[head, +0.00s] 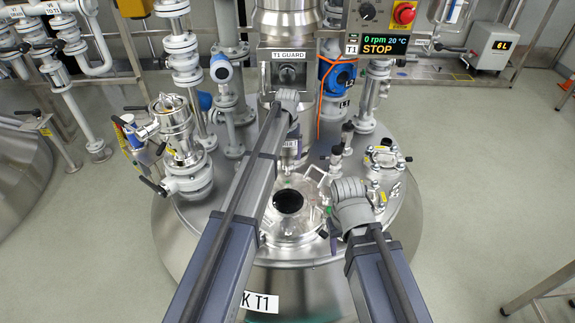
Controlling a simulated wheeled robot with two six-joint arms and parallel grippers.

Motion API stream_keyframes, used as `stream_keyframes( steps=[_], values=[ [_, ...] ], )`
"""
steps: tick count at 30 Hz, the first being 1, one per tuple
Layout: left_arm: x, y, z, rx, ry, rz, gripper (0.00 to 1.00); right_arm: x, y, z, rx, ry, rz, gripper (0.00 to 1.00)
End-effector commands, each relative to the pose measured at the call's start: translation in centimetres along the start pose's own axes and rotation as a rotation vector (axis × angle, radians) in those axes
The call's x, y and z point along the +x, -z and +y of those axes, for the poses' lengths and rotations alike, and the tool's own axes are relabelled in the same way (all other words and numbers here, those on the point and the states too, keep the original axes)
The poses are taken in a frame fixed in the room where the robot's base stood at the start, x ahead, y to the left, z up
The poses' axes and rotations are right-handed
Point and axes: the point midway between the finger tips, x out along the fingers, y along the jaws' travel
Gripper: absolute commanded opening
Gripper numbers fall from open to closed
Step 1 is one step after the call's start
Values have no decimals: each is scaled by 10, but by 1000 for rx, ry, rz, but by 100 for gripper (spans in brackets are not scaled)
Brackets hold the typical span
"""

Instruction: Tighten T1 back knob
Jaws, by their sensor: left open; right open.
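The T1 vessel (391,232) is a domed steel tank in the middle of the head view. On its top is a round steel cover (305,229) with a dark round opening or glass (288,201). Small clamp fittings sit around the cover, including a dark knob (324,233) at its front right. I cannot clearly make out the back knob; my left arm hides part of that area. My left gripper (287,98) is open in front of the T1 guard panel (287,72). My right gripper (348,190) is open just right of the cover.
Pipes and valves (185,140) crowd the left of the lid, with a blue fitting (337,74) behind. A small port (384,158) stands at the right. A control box (379,40) reads 0 rpm, 20 °C, STOP. The floor (480,180) at right is mostly clear.

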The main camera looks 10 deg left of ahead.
Motion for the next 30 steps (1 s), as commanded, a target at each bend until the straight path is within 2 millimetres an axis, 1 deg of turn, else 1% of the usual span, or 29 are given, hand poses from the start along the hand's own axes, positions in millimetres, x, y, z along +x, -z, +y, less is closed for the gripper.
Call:
stream_keyframes(
  steps=[30],
  values=[
    [0, 0, 0, -1269, 0, 0, 88, 0, 0, 0, 0, 0, 0, 50]
  ],
)
